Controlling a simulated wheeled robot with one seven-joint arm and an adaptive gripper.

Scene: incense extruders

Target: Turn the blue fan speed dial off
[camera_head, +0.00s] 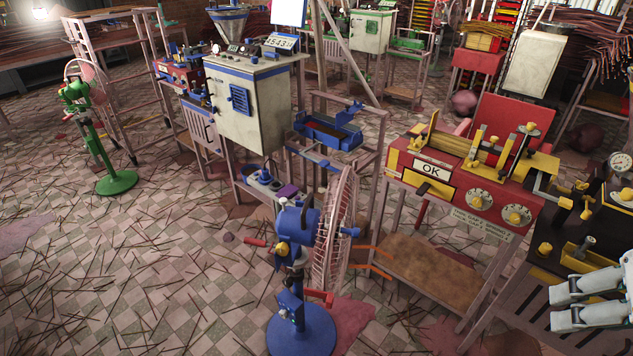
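The blue fan (299,222) stands upright at the bottom middle of the head view, with a blue motor housing, a pale wire cage turned to the right and a round blue base (301,335). A yellow knob (283,248) and a red handle (256,242) show on the left of its housing. I cannot tell which part is the speed dial or how it is set. My gripper (553,309) is at the bottom right edge, pale grey, its two fingers pointing left and apart with nothing between them. It is well to the right of the fan, not touching it.
A red and yellow extruder (470,178) marked OK stands on a frame between the fan and my gripper. A dark machine (590,235) is beside my gripper. A white and blue cabinet (240,100) stands behind the fan. A green fan (100,135) is far left. Sticks litter the open floor.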

